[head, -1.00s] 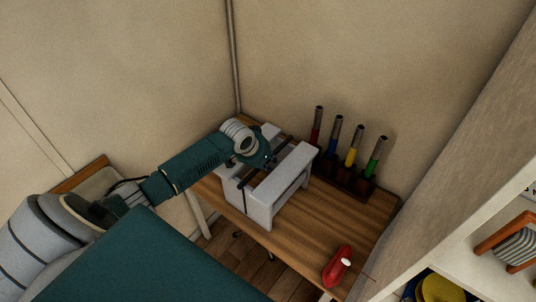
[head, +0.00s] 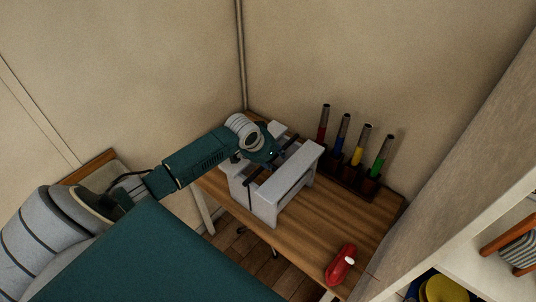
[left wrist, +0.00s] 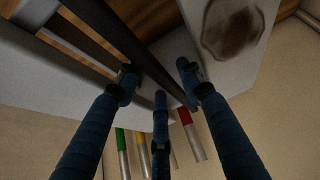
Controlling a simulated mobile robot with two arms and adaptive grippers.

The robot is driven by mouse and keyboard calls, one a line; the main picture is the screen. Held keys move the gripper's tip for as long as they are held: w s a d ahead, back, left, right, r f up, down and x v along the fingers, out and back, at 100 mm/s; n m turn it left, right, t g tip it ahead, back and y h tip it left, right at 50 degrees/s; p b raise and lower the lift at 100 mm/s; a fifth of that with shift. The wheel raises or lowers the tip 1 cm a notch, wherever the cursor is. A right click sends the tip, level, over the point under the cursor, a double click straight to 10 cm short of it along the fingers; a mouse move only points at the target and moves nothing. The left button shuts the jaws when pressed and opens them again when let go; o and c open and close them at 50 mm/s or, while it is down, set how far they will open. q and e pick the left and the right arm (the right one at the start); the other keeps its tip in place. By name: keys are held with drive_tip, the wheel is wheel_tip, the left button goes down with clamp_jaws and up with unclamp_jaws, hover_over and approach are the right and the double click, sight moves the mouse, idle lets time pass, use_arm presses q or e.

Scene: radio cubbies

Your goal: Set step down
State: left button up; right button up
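The step (head: 299,165), a pale grey stool with dark bars across it, stands on the wooden table (head: 335,225) in the head view. My left gripper (head: 268,160) is over its left part, the fingers partly hidden by the hand. In the left wrist view, the three blue fingers of my left gripper (left wrist: 158,85) are spread apart around a dark bar (left wrist: 135,50) of the step, with gaps beside the bar. Whether any finger touches the bar is hard to tell. My right gripper is not in view.
A dark rack (head: 350,183) with several coloured tubes stands at the table's back right. A red object (head: 340,266) lies near the front edge. Shelves (head: 480,262) with items are at the right. Walls close in the back. Bare table lies right of the step.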

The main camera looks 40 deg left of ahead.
use_arm(q)
drive_tip(key=b+v, duration=0.2)
drive_tip(key=v, duration=0.7)
drive_tip(key=shift+s+r+b, duration=0.25)
drive_tip(key=shift+s+b, duration=0.05)
drive_tip(key=shift+b, duration=0.1)
drive_tip(key=shift+s+r, duration=0.3)
drive_tip(key=shift+r, duration=0.35)
